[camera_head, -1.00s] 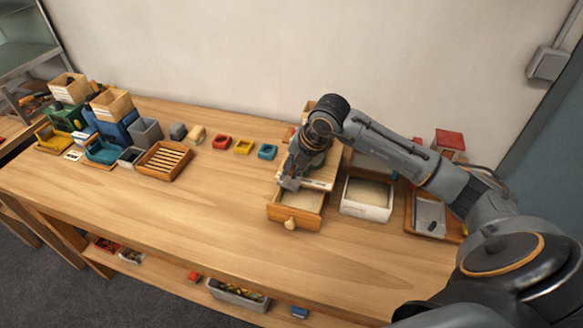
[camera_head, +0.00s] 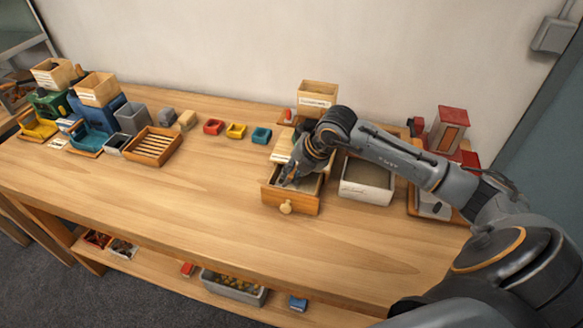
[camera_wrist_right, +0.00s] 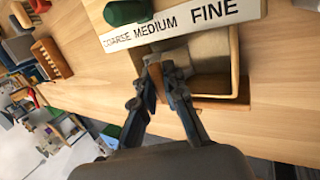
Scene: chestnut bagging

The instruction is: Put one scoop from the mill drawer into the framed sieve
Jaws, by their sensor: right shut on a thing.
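The mill drawer (camera_head: 302,206) is a wooden box with a round knob, pulled out at the front of the mill. It also shows in the wrist view (camera_wrist_right: 234,60), below a label reading coarse, medium, fine. My right gripper (camera_head: 288,179) points down into the drawer and hides part of its inside. In the wrist view its fingers (camera_wrist_right: 162,72) are shut on a thin brown piece, likely the scoop's handle (camera_wrist_right: 151,92); the scoop's bowl is not clear. A wooden frame with slats (camera_head: 152,147) lies at left; I cannot tell whether it is the framed sieve. My left gripper is not in view.
A white-rimmed box (camera_head: 367,197) stands just right of the drawer. A wooden hopper box (camera_head: 317,94) is behind my arm. Small red, yellow and teal trays (camera_head: 236,131) line the back. The front middle of the table is clear.

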